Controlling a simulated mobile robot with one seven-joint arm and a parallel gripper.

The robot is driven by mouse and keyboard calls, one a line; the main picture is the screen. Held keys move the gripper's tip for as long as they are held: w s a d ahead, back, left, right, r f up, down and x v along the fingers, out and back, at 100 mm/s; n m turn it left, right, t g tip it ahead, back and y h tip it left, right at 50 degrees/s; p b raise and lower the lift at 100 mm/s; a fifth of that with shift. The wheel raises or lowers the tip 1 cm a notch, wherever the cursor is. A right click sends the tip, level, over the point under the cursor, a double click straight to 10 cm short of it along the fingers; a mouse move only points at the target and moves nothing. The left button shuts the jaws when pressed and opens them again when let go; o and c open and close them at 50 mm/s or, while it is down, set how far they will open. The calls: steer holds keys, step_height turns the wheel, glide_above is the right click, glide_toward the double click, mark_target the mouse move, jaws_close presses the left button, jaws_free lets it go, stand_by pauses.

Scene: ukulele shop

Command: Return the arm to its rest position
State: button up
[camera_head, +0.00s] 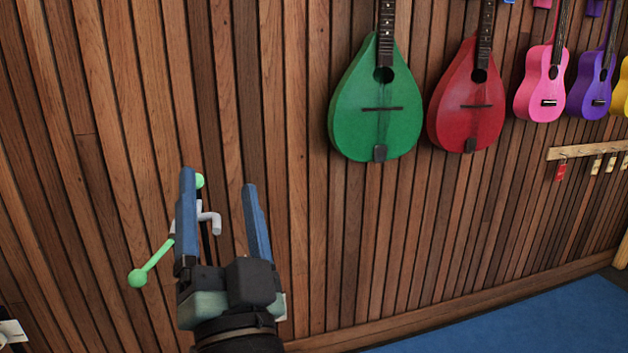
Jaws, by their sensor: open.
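My gripper (219,181) is in the lower left of the head camera view, pointing up in front of the wood-slat wall. Its two blue fingers stand apart, with wall planks visible between them. A white bent peg (212,218) shows between the fingers, close to the left one. A light green rod with a ball end (139,277) slants out from behind the left finger, and another green ball (199,181) shows beside that finger. I cannot tell whether the finger touches the peg or the rod.
A green teardrop-shaped instrument (350,110) and a red one (455,112) hang on the wall. Pink (535,95), purple (585,95) and yellow ukuleles hang further right. A wooden rail (600,149) with tags is below them. Blue flooring (540,325) is clear at lower right.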

steer(key=s+d+r+n+t+h+p, duration=0.15)
steer(key=s+d+r+h, duration=0.3)
steer(key=r, duration=0.55)
steer(key=s+d+r+n+t+h, duration=0.25)
steer(key=s+d+r, duration=0.3)
steer(key=r, duration=0.45)
step_height(320, 180, up, 37)
steer(key=p, duration=3.8)
steer(key=shift+a+m, duration=0.3)
steer(key=shift+m, duration=0.1)
